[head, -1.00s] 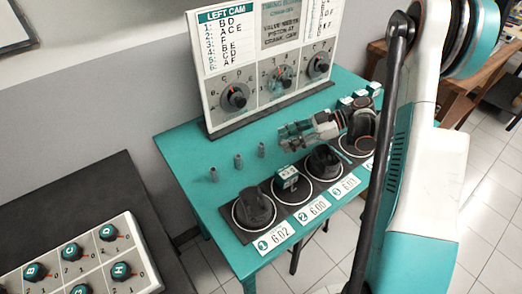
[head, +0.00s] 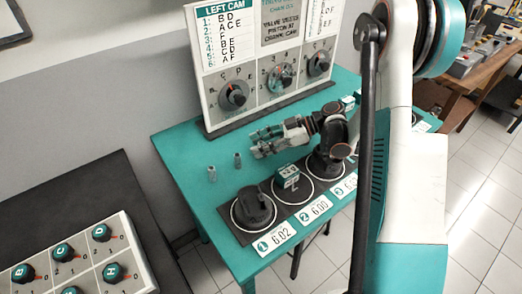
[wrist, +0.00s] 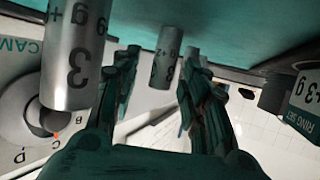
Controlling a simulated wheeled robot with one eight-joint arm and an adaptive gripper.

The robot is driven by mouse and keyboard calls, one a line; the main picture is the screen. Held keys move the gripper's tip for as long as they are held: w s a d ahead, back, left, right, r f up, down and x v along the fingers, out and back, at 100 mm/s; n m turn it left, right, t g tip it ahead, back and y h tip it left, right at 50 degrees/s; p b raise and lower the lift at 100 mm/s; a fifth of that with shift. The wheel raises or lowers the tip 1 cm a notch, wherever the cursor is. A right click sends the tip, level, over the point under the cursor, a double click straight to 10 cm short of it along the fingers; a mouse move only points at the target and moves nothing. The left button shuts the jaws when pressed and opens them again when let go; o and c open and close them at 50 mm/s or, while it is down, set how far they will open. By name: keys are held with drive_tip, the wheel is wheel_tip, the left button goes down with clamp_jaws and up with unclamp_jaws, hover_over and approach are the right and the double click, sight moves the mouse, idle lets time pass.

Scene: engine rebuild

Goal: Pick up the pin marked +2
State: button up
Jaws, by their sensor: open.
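Small grey pins stand on the teal table. In the head view I see a left pin (head: 212,173) and a middle pin (head: 238,160); my gripper (head: 256,143) covers the place to the right of them. My gripper lies low over the table, fingers pointing left, open. In the wrist view a pin (wrist: 165,58) shows in the gap between the two fingers, apparently untouched. Its markings seem to include a 2 and an 8, but are small and turned. A nearer, larger pin (wrist: 75,65) stands outside the fingers on the left, showing a 3 and a partly hidden plus number.
A white panel with dials (head: 265,60) stands at the table's back. A dark strip with round pistons (head: 253,207) and number cards (head: 272,238) runs along the front, with a marked block (head: 287,176) on it. A knob console (head: 85,260) is lower left.

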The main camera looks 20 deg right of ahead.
drive_tip(key=shift+c, duration=0.2)
clamp_jaws()
drive_tip(key=shift+r, duration=0.1)
